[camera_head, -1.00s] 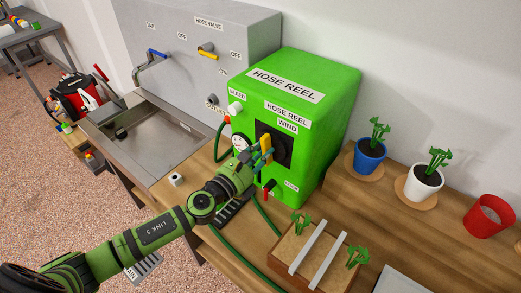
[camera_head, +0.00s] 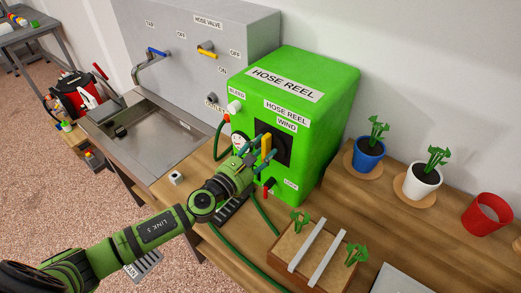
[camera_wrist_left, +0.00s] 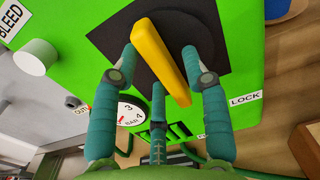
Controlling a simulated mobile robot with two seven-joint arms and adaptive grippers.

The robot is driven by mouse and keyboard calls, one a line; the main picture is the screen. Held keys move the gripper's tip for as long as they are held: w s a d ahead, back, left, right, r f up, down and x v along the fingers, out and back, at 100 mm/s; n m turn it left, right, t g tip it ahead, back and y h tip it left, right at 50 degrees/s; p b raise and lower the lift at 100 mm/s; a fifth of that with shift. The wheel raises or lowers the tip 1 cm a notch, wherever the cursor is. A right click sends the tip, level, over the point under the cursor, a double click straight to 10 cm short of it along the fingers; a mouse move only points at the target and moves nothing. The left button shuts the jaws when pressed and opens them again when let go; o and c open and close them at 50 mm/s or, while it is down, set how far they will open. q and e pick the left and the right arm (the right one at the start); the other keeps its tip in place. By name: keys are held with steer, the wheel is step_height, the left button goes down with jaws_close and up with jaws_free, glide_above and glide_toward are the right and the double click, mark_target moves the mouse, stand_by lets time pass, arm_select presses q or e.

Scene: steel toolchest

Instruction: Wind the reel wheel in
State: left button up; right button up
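The green hose reel box (camera_head: 330,105) stands on the wooden bench. A black square plate with a dark round wheel is on its front, below the WIND label (camera_head: 287,127). A yellow handle bar (camera_head: 266,143) sticks out from the wheel; it shows tilted in the left wrist view (camera_wrist_left: 160,60). My left gripper (camera_head: 269,146) is at the handle with its fingers spread. In the left wrist view its fingers (camera_wrist_left: 158,56) stand on either side of the bar, with gaps visible. My right gripper is out of view.
A red lever (camera_head: 268,188) sits below the wheel by the LOCK label. A white BLEED knob (camera_head: 235,107) and a gauge (camera_head: 239,142) are left of it. A planter (camera_head: 283,262) stands in front. Potted plants are at the right.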

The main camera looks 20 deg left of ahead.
arm_select(q)
steer(key=v, duration=1.2)
stand_by(0.6)
